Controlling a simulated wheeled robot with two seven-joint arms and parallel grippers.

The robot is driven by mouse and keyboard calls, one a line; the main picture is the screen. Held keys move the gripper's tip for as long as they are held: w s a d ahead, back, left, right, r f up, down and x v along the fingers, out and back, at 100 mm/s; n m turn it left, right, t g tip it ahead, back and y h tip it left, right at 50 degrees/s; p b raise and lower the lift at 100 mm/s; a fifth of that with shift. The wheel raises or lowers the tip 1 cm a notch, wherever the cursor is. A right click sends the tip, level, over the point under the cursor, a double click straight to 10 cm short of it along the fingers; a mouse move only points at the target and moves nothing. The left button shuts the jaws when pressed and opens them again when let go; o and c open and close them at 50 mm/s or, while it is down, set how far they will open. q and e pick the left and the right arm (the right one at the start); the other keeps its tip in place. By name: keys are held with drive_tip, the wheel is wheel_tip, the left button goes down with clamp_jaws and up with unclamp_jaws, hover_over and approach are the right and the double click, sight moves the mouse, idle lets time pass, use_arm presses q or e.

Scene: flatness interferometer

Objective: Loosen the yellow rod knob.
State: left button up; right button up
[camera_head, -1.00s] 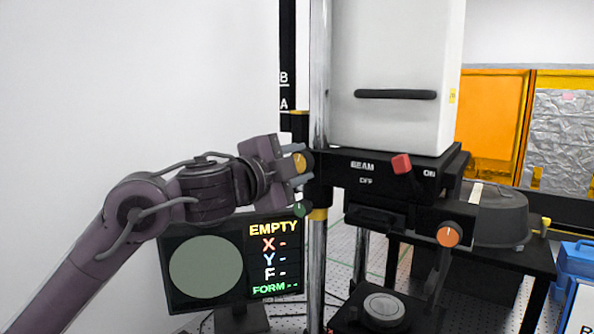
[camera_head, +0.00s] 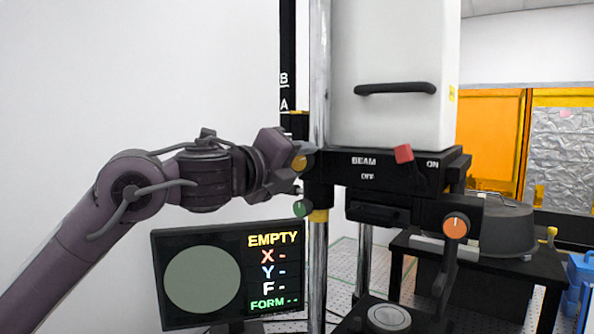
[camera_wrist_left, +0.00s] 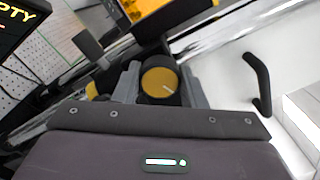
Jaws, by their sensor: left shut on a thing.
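The yellow rod knob (camera_head: 299,162) is on the black clamp at the chrome column, in the middle of the head view. It also shows in the left wrist view (camera_wrist_left: 159,82) as a round yellow face with a white index line, seated between the finger pads. My left gripper (camera_wrist_left: 159,88) is shut on the knob, one finger on each side. In the head view my left gripper (camera_head: 290,164) reaches it from the left and partly hides it. My right gripper is not in view.
A green knob (camera_head: 299,208) sits just below the yellow one. The monitor (camera_head: 205,280) reading EMPTY stands below my left arm. The white housing (camera_head: 392,70), red beam switch (camera_head: 403,153) and orange knob (camera_head: 455,225) are to the right.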

use_arm(q)
drive_tip(key=shift+f+m+b, duration=0.15)
drive_tip(key=shift+m+b, duration=0.5)
drive_tip(key=shift+m, duration=1.25)
drive_tip(key=o, duration=1)
drive_tip(key=b+v, duration=0.3)
drive_tip(key=v, duration=0.5)
